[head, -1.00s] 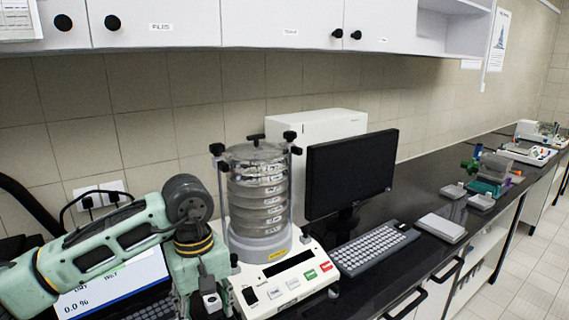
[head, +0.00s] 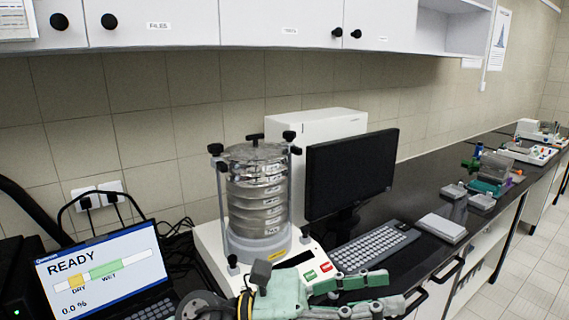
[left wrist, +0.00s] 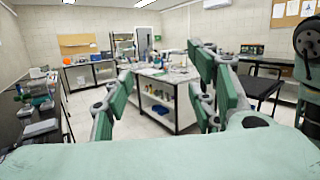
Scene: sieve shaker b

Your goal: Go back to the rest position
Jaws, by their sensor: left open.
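My left gripper (head: 390,290) is low in the head view, in front of the sieve shaker's base, with its fingers pointing right. It is open and empty; the left wrist view shows its green-padded fingers (left wrist: 160,85) spread, with the room behind them. The sieve shaker (head: 257,205) stands on the counter with its stack of metal sieves upright and lidded between rods. The gripper and wrist hide part of the shaker's front panel. My right gripper is in neither view.
A laptop (head: 100,265) at left reads READY. A monitor (head: 350,172), a keyboard (head: 372,248) and a pale flat box (head: 441,228) stand right of the shaker. Cabinets (head: 270,22) hang above. The left wrist view shows a central bench (left wrist: 160,100) and open floor.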

